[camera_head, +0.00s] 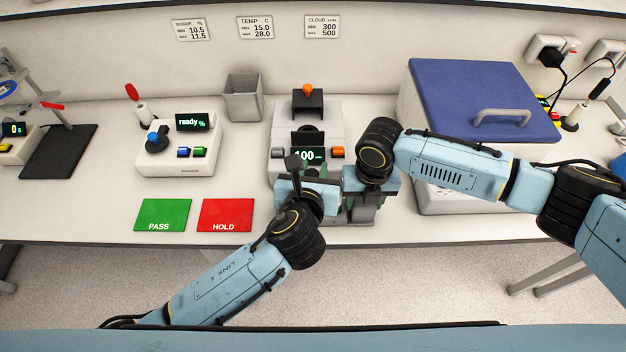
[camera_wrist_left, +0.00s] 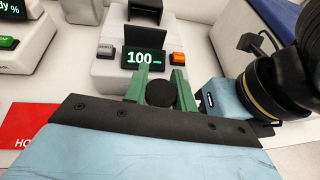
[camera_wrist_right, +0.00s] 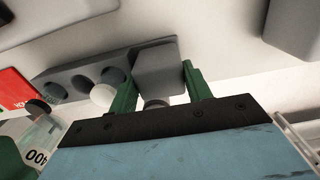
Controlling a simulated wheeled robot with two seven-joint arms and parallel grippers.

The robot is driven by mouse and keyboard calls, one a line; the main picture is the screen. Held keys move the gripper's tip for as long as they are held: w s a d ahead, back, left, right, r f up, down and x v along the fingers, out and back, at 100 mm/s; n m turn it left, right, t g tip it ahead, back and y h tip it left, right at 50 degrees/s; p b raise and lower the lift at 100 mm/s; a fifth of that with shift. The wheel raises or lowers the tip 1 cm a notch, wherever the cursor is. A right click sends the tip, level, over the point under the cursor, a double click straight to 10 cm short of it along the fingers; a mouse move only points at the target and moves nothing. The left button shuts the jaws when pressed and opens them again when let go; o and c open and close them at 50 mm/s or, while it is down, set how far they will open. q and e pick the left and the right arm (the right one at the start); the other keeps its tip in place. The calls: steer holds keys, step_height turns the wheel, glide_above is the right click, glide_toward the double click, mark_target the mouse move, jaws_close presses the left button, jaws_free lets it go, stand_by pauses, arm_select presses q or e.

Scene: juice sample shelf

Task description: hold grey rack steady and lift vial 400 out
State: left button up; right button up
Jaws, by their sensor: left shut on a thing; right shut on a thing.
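The grey rack (camera_wrist_right: 66,80) shows in the right wrist view as a block with several round holes; part of it also shows in the head view (camera_head: 362,216). My right gripper (camera_wrist_right: 157,88) is shut on the rack's grey end block, a green finger on each side. Vial 400, clear with a dark cap, shows beside the rack in the right wrist view (camera_wrist_right: 40,138), its label visible outside the holes. Its black cap (camera_wrist_left: 160,96) sits between the green fingers of my left gripper (camera_wrist_left: 161,82), which is shut on the vial. My arms mostly hide both in the head view.
A white device (camera_head: 284,125) with a green display stands just behind the grippers. A blue-lidded box (camera_head: 465,90) stands at right behind my right arm. Green PASS (camera_head: 163,214) and red HOLD (camera_head: 226,214) pads lie at left. A grey bin (camera_head: 243,98) stands at the back.

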steer(key=o, duration=1.2)
steer(key=shift+o, duration=0.2)
step_height(320, 180, up, 12)
